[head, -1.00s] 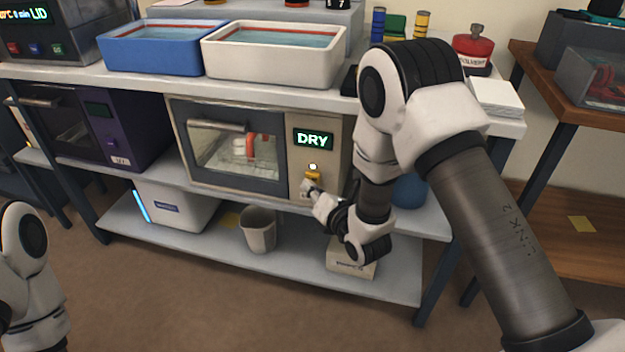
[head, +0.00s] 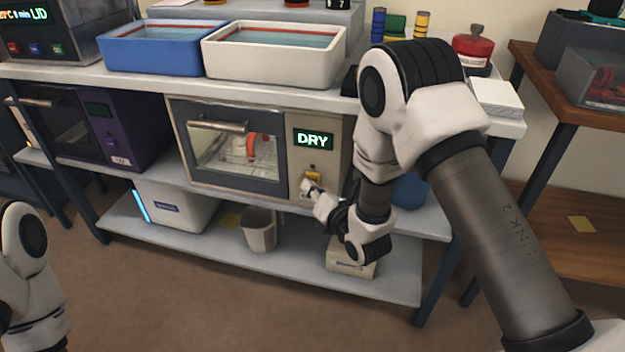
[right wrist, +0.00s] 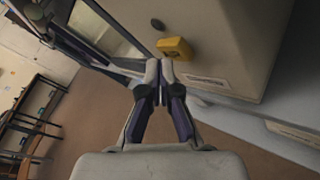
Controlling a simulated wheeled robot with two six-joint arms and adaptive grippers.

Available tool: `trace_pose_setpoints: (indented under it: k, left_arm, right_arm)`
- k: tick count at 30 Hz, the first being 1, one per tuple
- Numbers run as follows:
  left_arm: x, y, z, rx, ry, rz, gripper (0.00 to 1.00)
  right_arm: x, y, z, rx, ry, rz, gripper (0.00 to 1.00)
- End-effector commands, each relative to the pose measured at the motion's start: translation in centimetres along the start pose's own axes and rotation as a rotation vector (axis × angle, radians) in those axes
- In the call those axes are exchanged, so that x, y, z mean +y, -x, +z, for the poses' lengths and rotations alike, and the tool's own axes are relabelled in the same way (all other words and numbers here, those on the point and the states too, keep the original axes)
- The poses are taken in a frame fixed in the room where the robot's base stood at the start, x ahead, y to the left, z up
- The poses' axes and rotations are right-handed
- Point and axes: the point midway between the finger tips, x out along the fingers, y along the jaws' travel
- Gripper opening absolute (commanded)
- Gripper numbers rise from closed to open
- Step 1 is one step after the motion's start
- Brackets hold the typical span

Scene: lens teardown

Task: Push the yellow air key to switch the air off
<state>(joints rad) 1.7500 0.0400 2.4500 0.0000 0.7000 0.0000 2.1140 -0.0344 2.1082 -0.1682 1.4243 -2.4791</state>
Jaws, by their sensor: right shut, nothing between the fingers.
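The yellow air key (head: 313,177) is on the right-hand panel of the beige dryer (head: 328,165), below a lit green "DRY" display (head: 313,139). The small round lamp (head: 312,166) above the key is dark. The key (right wrist: 175,50) and dark lamp (right wrist: 157,23) also show in the right wrist view. My right gripper (head: 306,186) is shut and empty, its tips at the key's lower left. In the wrist view its fingertips (right wrist: 159,72) are close to the key; I cannot tell whether they touch. Of my left arm only a link shows at the left edge.
Behind the dryer's window (head: 234,148) are a wire rack and a red piece. A blue tub (head: 152,61) and a white tub (head: 272,78) stand on the shelf above. Below are a bin (head: 258,232) and a box (head: 352,266). A purple oven (head: 140,130) stands left.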

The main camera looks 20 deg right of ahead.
Motion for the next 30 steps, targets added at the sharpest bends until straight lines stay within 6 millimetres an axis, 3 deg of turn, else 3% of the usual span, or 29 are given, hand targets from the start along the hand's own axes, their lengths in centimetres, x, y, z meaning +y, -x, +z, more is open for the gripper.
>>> trace_pose_setpoints:
  k: [5,19,30]
  left_arm:
    - [0.0,0.0,0.0,0.000,0.000,0.000,0.47]
    - [0.0,0.1,0.0,0.000,0.000,0.000,0.47]
    - [0.0,0.1,0.0,0.000,0.000,0.000,0.47]
  right_arm:
    - [0.2,0.3,-0.3,0.002,0.001,0.001,0.00]
    - [2.9,4.0,-3.0,0.003,0.002,0.000,0.00]
    - [3.0,4.2,-3.1,0.001,0.000,0.000,0.00]
